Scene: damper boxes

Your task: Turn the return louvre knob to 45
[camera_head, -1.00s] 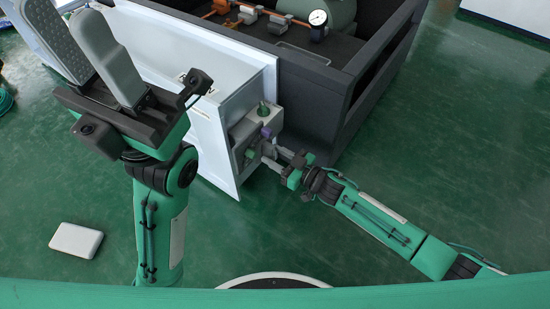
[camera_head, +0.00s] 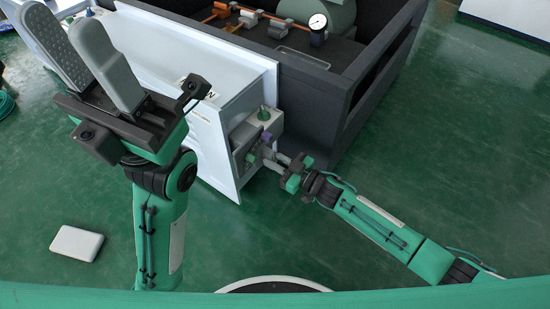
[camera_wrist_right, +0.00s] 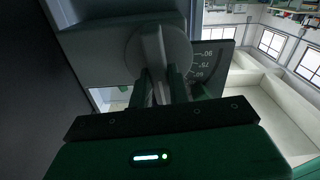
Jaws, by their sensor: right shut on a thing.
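In the right wrist view a grey knob (camera_wrist_right: 152,50) with a raised grip bar sits on a round disc. Beside it is a dark scale plate (camera_wrist_right: 207,66) with white numbers, upside down; they look like 90, 75 and 60. My right gripper (camera_wrist_right: 160,84) has its fingers on either side of the grip bar and is shut on it. In the head view my right gripper (camera_head: 270,156) reaches the panel on the white box (camera_head: 225,140) from the right and hides most of that knob. My left gripper (camera_head: 88,52) is raised at the left, open and empty.
A dark open crate (camera_head: 313,100) with pipes and a gauge (camera_head: 318,21) is behind. A white pad (camera_head: 76,243) lies on the clear green floor.

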